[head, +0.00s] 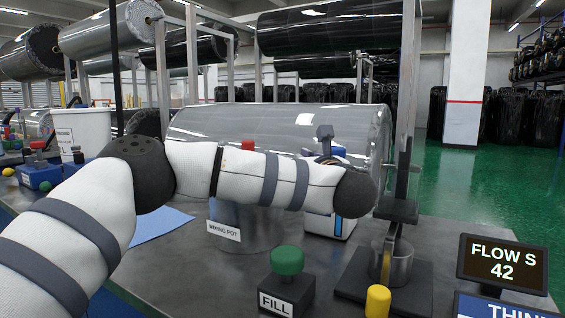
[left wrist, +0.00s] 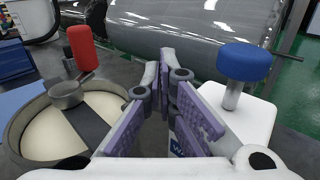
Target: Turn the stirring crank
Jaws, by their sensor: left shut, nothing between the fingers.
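The mixing pot (head: 245,228) stands on the table, partly hidden behind my left forearm in the head view. In the left wrist view the open-topped pot (left wrist: 28,140) holds pale contents. The stirring crank has a grey hub (left wrist: 66,94) over the pot and an upright red handle (left wrist: 83,48). Only the red top of the handle (head: 248,145) shows above my arm in the head view. My left gripper (left wrist: 164,78) has purple finger pads and is shut and empty. It is to the right of the red handle, apart from it. My right gripper is out of view.
A white box with a blue knob (left wrist: 244,62) stands close right of my left gripper. A large wrapped roll (head: 285,128) lies behind. A green FILL button (head: 287,262), a press-like stand (head: 388,268) and a FLOW display (head: 503,262) are at the front right.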

